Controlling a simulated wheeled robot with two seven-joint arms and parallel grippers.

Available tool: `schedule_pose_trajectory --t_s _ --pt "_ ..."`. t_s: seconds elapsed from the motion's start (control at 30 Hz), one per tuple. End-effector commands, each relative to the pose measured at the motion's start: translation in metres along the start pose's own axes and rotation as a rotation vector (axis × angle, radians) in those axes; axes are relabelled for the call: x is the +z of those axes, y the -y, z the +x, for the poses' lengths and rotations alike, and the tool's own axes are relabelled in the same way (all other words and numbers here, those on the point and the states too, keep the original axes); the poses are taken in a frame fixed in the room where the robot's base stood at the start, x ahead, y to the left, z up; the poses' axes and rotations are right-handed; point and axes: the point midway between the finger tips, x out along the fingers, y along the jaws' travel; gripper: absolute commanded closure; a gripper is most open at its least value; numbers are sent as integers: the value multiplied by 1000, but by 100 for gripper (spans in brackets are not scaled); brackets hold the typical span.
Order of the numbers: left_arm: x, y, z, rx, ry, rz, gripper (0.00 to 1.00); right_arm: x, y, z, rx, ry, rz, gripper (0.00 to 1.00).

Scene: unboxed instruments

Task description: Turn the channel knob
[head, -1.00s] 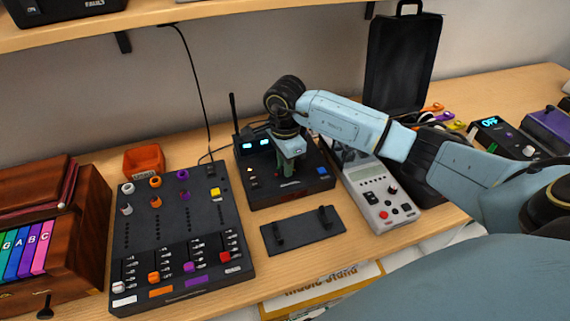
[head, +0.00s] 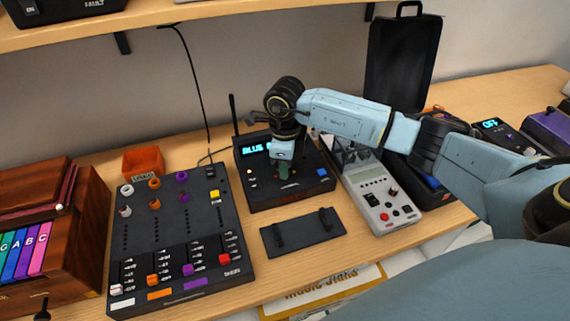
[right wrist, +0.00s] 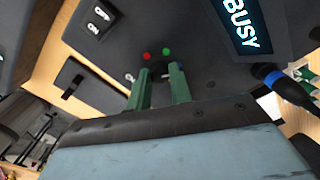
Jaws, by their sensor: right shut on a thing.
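The black receiver box (head: 262,198) with antennas stands behind the middle of the table. Its lit display (head: 250,150) is partly hidden by my arm in the head view and reads BUSY in the right wrist view (right wrist: 240,27). My right gripper (head: 283,171) points down at the front of this box. In the right wrist view its green fingers (right wrist: 160,80) are shut on a small dark knob, mostly hidden between them. A red and a green light (right wrist: 166,51) sit just beyond the fingertips. My left gripper is not in view.
A black mixer (head: 180,235) with coloured knobs stands left. A black plate with two brackets (head: 302,234) lies in front of the receiver. A grey meter (head: 383,205) stands close on the right, under my right arm. An orange bin (head: 143,161) is behind the mixer.

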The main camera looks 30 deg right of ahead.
Motion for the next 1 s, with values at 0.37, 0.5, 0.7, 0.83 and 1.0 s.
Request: schedule_pose_trajectory --t_s 0.37,0.5,0.7,0.83,1.0 --pt "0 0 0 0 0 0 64 0 1 -1 -2 0 18 100" --pt "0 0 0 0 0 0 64 0 1 -1 -2 0 17 78" --pt "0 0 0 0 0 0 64 0 1 -1 -2 0 16 57" --pt "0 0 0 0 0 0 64 0 0 -1 -1 0 16 57" --pt "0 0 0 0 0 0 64 0 1 -4 -1 1 15 57"
